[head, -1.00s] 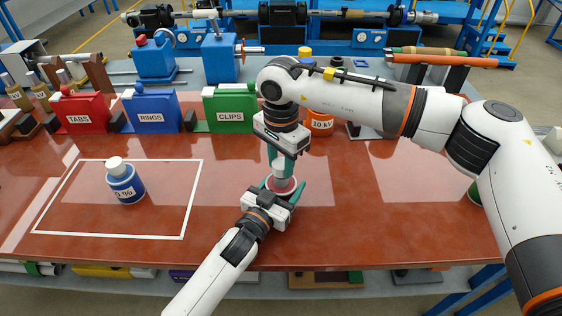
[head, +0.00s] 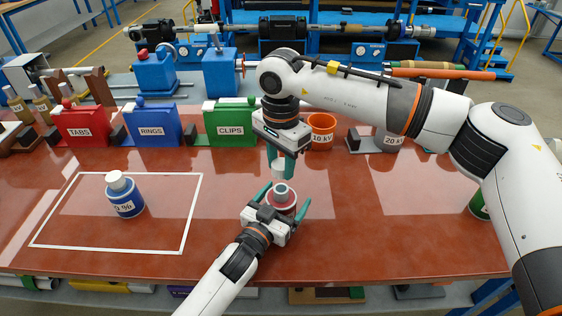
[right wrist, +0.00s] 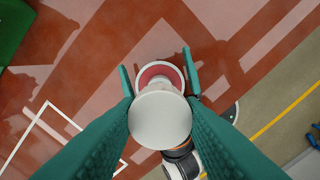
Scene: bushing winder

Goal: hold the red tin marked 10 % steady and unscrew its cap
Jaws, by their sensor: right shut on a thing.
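The red tin (head: 281,204) stands on the red-brown tabletop, its pale neck bare on top; its marking cannot be read. My right gripper (head: 282,166) is just above, pointing down, shut on the white cap (head: 278,169). The cap is clear of the neck, with a small gap below it. In the right wrist view the cap (right wrist: 160,119) is between the fingers, and it partly hides the red tin (right wrist: 160,72).
A blue tin (head: 126,200) with a white cap stands inside a white outline at left. Red TABS (head: 82,126), blue RINGS (head: 153,126) and green CLIPS (head: 231,124) bins line the back. An orange 10 kV cup (head: 321,127) stands behind my right arm.

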